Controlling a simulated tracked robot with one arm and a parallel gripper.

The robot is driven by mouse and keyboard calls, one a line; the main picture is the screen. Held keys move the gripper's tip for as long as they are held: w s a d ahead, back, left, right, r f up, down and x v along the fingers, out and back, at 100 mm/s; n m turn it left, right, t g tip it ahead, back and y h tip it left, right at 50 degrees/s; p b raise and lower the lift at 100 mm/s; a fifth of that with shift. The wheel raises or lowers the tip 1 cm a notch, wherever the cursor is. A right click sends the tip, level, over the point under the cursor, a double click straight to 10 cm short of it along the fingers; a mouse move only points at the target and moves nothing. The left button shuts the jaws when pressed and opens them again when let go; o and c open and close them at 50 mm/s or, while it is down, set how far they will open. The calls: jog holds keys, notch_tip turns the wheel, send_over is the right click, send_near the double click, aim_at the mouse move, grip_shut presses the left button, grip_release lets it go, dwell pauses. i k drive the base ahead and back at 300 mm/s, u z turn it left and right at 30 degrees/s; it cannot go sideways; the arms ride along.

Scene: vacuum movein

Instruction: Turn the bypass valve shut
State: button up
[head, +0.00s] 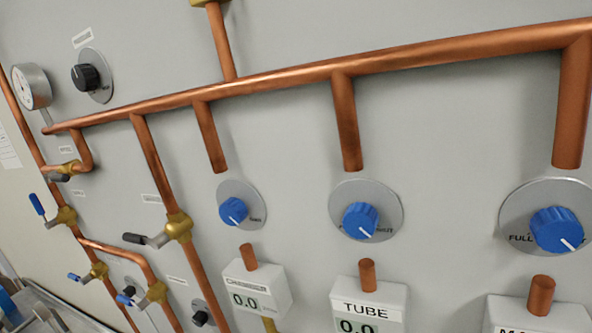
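The panel holds several brass valves with lever handles, and their small labels are too small to read, so I cannot tell for sure which one is the bypass valve. One brass valve (68,169) with a dark lever sits on the short pipe branch at upper left. Another brass valve (178,227) has a dark-ended lever pointing left, across its vertical pipe. A blue-handled valve (64,216) is at far left, its lever pointing up and left. Two more blue-handled valves, one left (97,271) and one right (155,291), sit lower. My gripper is not in view.
A copper manifold pipe (290,76) crosses the panel. Several blue knobs, including one in the middle (360,220), sit on round plates. A black knob (86,77) and a gauge (31,87) are upper left. A white readout box marked TUBE (369,300) is below.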

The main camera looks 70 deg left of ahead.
aim_at(54, 176)
jog(key=u, duration=3.55)
jog(key=k, duration=0.1)
jog(key=z, duration=1.15)
